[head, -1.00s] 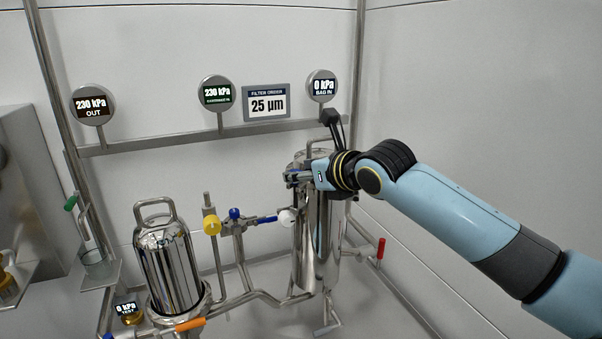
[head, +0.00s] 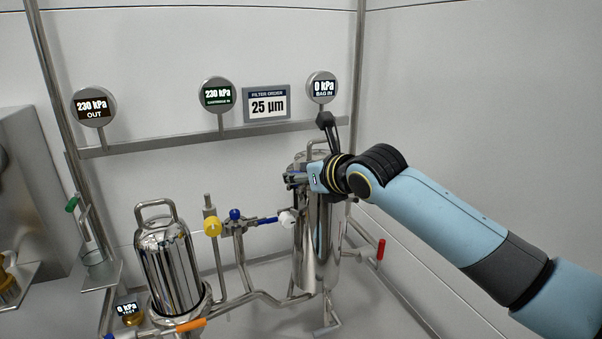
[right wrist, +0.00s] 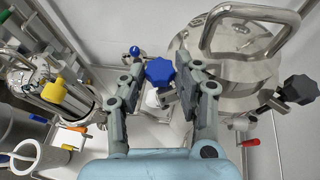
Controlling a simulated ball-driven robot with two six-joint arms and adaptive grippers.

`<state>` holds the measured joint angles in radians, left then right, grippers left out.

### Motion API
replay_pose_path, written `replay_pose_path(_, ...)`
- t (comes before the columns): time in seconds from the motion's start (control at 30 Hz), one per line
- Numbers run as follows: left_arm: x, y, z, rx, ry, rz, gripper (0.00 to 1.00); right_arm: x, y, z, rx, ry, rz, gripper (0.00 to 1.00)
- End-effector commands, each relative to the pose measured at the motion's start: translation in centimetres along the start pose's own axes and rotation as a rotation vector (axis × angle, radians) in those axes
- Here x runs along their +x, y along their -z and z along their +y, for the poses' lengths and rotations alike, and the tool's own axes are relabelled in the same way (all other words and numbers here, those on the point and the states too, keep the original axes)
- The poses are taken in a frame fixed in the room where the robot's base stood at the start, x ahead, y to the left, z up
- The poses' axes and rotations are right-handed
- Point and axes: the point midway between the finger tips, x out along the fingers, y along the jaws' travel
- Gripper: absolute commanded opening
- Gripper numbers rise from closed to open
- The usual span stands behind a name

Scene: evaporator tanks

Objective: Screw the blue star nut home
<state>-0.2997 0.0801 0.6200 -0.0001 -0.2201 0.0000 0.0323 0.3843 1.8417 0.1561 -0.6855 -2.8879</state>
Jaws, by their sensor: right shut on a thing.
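The blue star nut (right wrist: 160,71) sits between the fingers of my right gripper (right wrist: 160,75) in the right wrist view, at the lid edge of the steel bag filter vessel (right wrist: 235,75). The gripper is shut on it. In the head view my right gripper (head: 297,178) is at the upper left side of the vessel (head: 312,245), and the nut is hard to make out there. A black star nut (right wrist: 300,89) is on the lid's right edge in the wrist view. My left gripper is not in view.
A lid handle (right wrist: 250,25) arches over the vessel. A red-handled valve (head: 381,249) is at right. A cartridge housing (head: 170,270) stands front left.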

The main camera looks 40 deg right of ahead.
Motion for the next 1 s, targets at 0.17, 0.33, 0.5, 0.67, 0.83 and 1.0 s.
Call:
replay_pose_path(0.17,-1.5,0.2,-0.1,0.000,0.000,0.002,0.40,-0.1,-0.2,0.3,0.039,0.085,0.002,0.00)
replay_pose_path(0.33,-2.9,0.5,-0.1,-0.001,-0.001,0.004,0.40,-0.1,-0.3,0.8,0.095,0.210,0.003,0.00)
replay_pose_path(0.5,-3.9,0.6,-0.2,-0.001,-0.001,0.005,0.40,0.1,-0.2,1.1,0.158,0.357,0.002,0.00)
replay_pose_path(0.67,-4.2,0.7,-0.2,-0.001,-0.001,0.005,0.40,0.3,-0.2,1.4,0.215,0.498,0.000,0.00)
replay_pose_path(0.83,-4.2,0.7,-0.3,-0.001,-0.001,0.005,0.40,0.6,-0.2,1.6,0.275,0.648,-0.003,0.00)
replay_pose_path(1.0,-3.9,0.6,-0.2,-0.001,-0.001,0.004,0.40,0.8,-0.3,1.8,0.336,0.798,-0.006,0.00)
